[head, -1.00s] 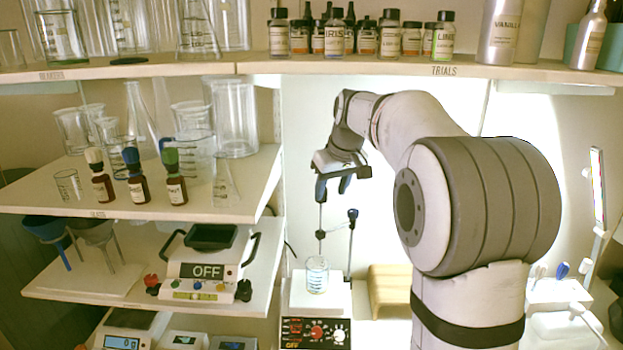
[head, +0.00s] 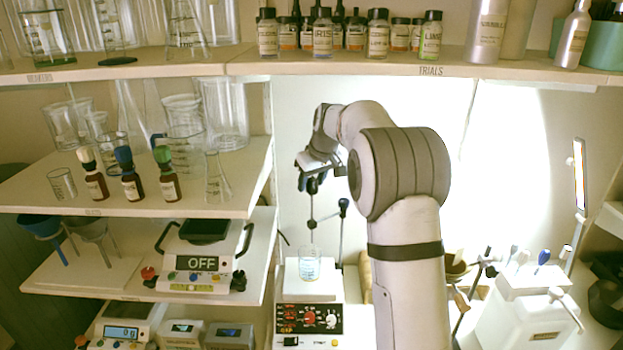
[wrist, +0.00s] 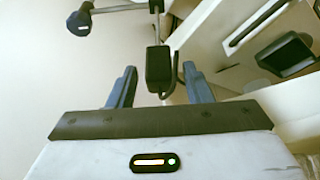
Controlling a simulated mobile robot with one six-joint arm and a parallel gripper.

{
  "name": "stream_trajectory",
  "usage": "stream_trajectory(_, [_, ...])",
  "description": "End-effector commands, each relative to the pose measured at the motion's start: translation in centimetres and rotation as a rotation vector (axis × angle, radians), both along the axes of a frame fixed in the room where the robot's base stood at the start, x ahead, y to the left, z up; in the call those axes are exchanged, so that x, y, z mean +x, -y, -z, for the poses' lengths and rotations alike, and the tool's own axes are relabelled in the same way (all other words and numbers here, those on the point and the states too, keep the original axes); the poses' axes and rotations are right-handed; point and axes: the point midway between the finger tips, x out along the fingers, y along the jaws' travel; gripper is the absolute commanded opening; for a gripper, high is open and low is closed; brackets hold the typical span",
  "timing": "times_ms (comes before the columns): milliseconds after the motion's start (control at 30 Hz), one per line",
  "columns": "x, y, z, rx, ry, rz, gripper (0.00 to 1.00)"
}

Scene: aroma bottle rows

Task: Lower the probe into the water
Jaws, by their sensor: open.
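The probe (head: 311,206) is a thin dark upright rod held in a clamp on a stand (head: 343,210). It hangs over a small glass beaker of bluish water (head: 309,270) on a white hotplate (head: 308,290). I cannot tell whether its tip is in the water. My gripper (head: 312,184) is at the top of the probe. In the wrist view my gripper (wrist: 159,85) is open, its two blue fingers apart. A black block (wrist: 159,66), seemingly the probe's head, shows between them, with a gap on each side.
A shelf with brown dropper bottles (head: 131,186) and glassware stands at left, above a scale reading OFF (head: 195,264). An upper shelf (head: 420,68) holds labelled bottles. At right is a white holder (head: 530,300) with several tools.

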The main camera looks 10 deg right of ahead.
Motion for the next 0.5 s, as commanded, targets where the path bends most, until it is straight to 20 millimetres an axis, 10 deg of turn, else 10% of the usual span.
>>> stream_trajectory(267, [0.06,0.02,0.20,-0.001,0.000,0.001,0.45])
stream_trajectory(500, [0.06,0.06,0.16,0.000,0.001,0.001,0.26])
